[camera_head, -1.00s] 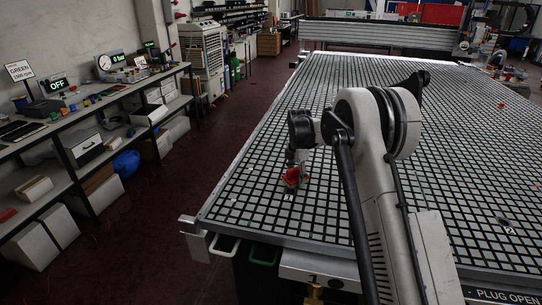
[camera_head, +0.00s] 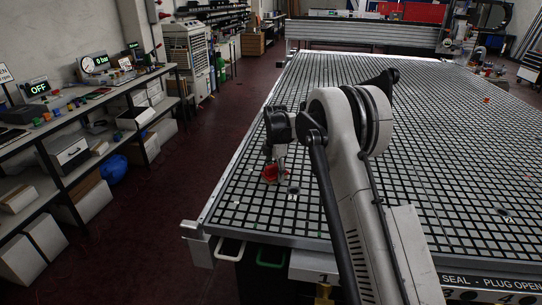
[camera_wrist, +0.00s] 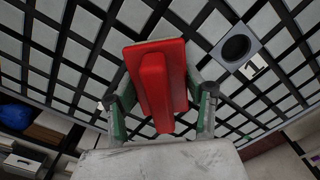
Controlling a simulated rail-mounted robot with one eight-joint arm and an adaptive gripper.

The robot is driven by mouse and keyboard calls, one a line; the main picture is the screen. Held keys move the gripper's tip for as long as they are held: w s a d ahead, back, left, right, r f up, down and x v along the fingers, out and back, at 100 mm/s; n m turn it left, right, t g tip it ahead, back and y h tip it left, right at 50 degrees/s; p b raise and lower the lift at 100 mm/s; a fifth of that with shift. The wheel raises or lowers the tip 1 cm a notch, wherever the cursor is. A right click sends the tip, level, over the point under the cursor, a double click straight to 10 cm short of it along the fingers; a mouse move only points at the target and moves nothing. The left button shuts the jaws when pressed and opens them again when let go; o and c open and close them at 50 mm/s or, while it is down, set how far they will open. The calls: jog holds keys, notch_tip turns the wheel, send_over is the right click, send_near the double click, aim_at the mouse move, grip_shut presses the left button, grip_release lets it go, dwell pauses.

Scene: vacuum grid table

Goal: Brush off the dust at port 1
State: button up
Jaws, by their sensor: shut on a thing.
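My gripper (camera_head: 273,160) is shut on a red brush (camera_head: 270,174), low over the near left part of the grid table (camera_head: 207,214). In the wrist view the brush (camera_wrist: 158,85) sits between the two green-grey fingers (camera_wrist: 160,103). A dark round port in a plain grey square tile (camera_wrist: 235,47) lies to the right of the brush, apart from it. The port with a small 1 beside it (camera_head: 293,190) shows just right of the brush in the head view. I cannot make out dust at the port. The brush's underside is hidden, so contact with the table cannot be told.
Another port (camera_head: 505,212) lies at the right, and small red items (camera_head: 487,100) sit farther back on the table. A shelf bench (camera_head: 75,110) with instruments, including an OFF display (camera_head: 37,88), stands at the left across a clear dark red floor (camera_head: 165,205).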

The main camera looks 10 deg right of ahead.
aim_at(276, 164)
jog(key=r, duration=0.3)
jog(key=shift+s+d+r, duration=0.1)
jog(key=shift+s+d, duration=0.05)
jog(key=shift+d, duration=0.05)
jog(key=shift+r+p, duration=0.55)
jog(key=shift+r, duration=0.05)
jog(key=shift+r+p, duration=0.6)
jog(key=shift+r, duration=1.3)
